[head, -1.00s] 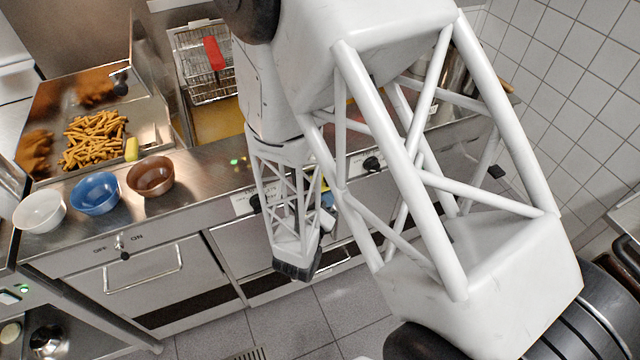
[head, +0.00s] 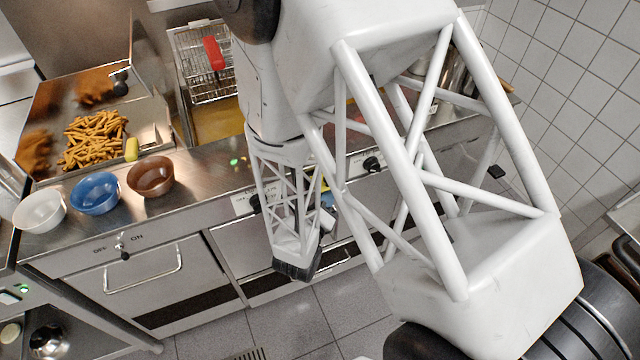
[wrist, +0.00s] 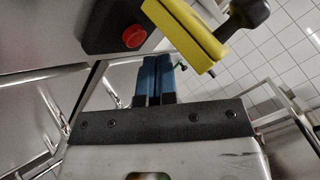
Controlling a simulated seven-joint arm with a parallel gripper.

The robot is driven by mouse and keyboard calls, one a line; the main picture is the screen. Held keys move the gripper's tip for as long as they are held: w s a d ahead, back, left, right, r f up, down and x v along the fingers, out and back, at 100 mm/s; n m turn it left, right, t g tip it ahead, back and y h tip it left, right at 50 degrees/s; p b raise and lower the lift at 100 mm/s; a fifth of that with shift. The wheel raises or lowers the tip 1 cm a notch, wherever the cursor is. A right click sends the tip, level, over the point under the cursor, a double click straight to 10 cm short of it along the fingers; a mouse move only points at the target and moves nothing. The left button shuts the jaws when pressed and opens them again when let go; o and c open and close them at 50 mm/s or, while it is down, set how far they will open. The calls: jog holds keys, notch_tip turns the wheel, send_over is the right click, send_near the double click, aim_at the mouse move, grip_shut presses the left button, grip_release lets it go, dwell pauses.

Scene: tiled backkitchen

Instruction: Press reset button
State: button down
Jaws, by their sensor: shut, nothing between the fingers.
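The reset button, a round red button (wrist: 134,37) on a dark panel, shows in the wrist view at the upper middle. My gripper (wrist: 154,60) is shut and empty, its blue fingertips side by side. In the picture the fingertips sit just below and right of the red button; I cannot tell whether they touch it. In the head view the fingers are mostly hidden behind my own arm, and the red button does not show there.
A yellow part with a dark knob (wrist: 249,12) stands close to the fingertips on the right. Fryer baskets (head: 207,85), a tray of fries (head: 95,140) and white, blue and brown bowls (head: 95,193) are on the counter. A tiled wall (head: 585,80) is at the right.

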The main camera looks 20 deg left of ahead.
jog(key=shift+w+a, duration=0.6)
dwell(1.6)
jog(key=shift+w+a+r, duration=0.25)
jog(key=shift+w+a, duration=0.1)
jog(key=shift+w, duration=0.05)
dwell(0.9)
jog(key=shift+s+d, duration=0.1)
jog(key=shift+d, duration=0.05)
jog(key=shift+s+d+f, duration=0.1)
jog(key=shift+s+d, duration=0.5)
jog(key=shift+d, duration=0.05)
jog(key=shift+s, duration=0.1)
jog(key=shift+s+d, duration=1.75)
jog(key=shift+d, duration=0.05)
